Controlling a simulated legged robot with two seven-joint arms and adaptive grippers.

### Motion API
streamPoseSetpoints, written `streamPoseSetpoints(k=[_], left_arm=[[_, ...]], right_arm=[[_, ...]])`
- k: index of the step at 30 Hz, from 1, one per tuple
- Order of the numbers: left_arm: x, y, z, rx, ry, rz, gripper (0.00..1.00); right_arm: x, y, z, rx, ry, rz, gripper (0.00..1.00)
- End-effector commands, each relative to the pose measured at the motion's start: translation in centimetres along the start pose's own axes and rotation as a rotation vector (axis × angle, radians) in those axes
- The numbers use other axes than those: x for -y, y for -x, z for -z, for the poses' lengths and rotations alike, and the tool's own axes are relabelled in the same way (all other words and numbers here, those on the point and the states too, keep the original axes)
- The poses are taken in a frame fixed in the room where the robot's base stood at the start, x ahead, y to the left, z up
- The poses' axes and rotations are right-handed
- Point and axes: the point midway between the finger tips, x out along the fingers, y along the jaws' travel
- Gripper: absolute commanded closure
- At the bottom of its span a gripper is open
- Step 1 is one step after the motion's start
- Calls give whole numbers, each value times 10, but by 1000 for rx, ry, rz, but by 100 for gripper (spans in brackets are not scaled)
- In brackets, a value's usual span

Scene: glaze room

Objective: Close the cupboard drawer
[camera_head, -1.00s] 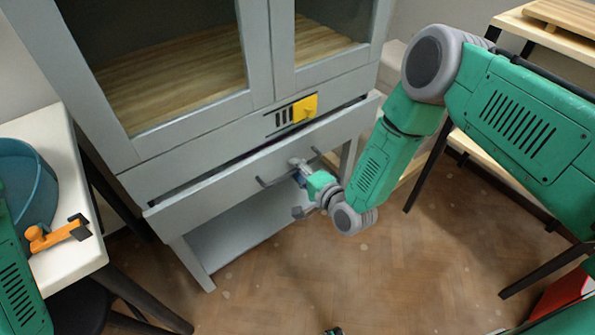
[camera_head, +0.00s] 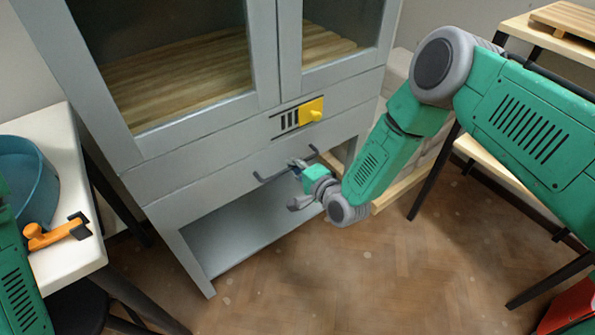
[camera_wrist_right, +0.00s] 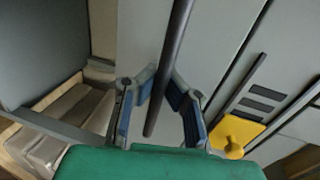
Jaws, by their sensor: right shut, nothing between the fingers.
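The cupboard drawer (camera_head: 205,192) is the grey front below the glass doors of the grey cupboard (camera_head: 160,160). Its front looks flush with the cupboard, with no open gap visible above it. A dark bar handle (camera_head: 268,179) is on the drawer front. My right gripper (camera_head: 298,167) is shut at the handle, close to the drawer front. In the right wrist view, the handle bar (camera_wrist_right: 170,65) runs down in front of the fingers of my right gripper (camera_wrist_right: 158,100); contact cannot be told. My left gripper is out of view.
A yellow knob plate (camera_head: 311,111) sits above the drawer. An open shelf (camera_head: 240,235) lies below it. A white table (camera_head: 70,185) at left holds a blue tub (camera_head: 25,180) and an orange tool (camera_head: 55,234). A wooden-topped rack (camera_head: 545,30) stands at right. The floor in front is clear.

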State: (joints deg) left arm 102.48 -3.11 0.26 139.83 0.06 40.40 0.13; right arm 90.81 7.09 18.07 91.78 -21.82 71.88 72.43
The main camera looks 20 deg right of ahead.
Motion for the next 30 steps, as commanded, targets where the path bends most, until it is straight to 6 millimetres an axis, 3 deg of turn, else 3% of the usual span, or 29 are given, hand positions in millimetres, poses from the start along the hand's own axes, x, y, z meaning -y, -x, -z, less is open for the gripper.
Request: streamPoseSetpoints(k=[5, 8, 20, 30], left_arm=[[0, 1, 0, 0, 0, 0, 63], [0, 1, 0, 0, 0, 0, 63], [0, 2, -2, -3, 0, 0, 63], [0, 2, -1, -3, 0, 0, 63]], right_arm=[[-2, 2, -4, 8, -1, -5, 100], [-1, 2, -4, 8, -1, -4, 69], [0, 8, -2, 5, -1, -2, 69], [-2, 72, -2, 6, -3, -6, 69]])
